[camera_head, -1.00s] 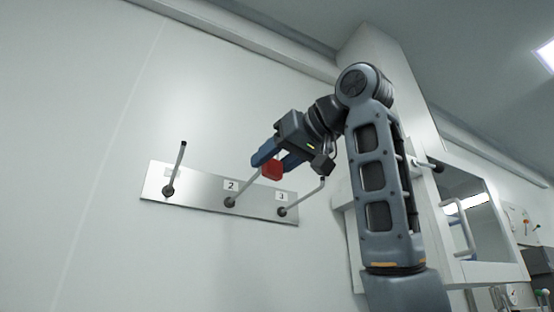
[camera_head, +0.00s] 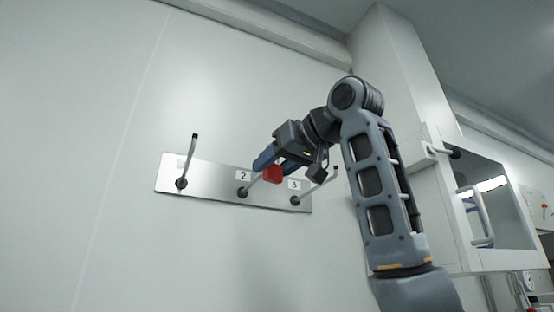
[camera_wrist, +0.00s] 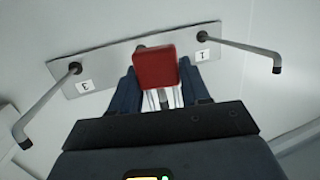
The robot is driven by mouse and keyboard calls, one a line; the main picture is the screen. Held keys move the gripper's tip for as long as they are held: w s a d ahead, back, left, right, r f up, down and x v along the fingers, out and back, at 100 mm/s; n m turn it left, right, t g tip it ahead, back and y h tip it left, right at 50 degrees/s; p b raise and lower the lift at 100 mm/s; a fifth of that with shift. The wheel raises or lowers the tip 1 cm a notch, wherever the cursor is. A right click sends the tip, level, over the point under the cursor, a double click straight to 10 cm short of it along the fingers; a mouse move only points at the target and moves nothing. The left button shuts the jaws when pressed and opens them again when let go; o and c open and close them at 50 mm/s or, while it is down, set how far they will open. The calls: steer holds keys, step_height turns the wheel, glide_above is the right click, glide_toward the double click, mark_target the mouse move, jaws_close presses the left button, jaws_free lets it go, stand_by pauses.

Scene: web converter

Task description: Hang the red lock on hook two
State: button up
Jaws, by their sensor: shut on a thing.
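The red lock (camera_head: 273,174) is held in front of the plate, close to hook two (camera_head: 243,191). In the wrist view the lock (camera_wrist: 156,68) hides most of hook two, with its pale shackle toward my gripper. My gripper (camera_head: 263,164) is shut on the lock; its blue fingers (camera_wrist: 160,92) also show in the wrist view. Label 2 (camera_head: 243,176) is just above hook two's base. I cannot tell whether the shackle is around the rod.
The metal plate (camera_head: 217,187) on the wall also carries an empty hook (camera_head: 189,158) at left and empty hook three (camera_head: 318,187) at right. Both rods stick out. A cabinet with a window (camera_head: 490,210) stands to the right. The wall left of the plate is clear.

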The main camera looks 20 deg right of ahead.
steer(key=shift+w+f+p, duration=0.2)
steer(key=shift+w+p, duration=0.1)
steer(key=shift+w, duration=1.1)
steer(key=shift+w+f+b, duration=0.2)
steer(key=shift+w+f, duration=0.1)
steer(key=shift+f, duration=0.3)
steer(key=shift+w+f+b, duration=0.2)
steer(key=shift+w+f, duration=0.05)
steer(key=shift+f, duration=0.35)
steer(key=o, duration=1.2)
steer(key=shift+o, duration=0.2)
steer(key=shift+b+v, duration=1.25)
steer(key=shift+v, duration=2.65)
steer(key=shift+f, duration=0.1)
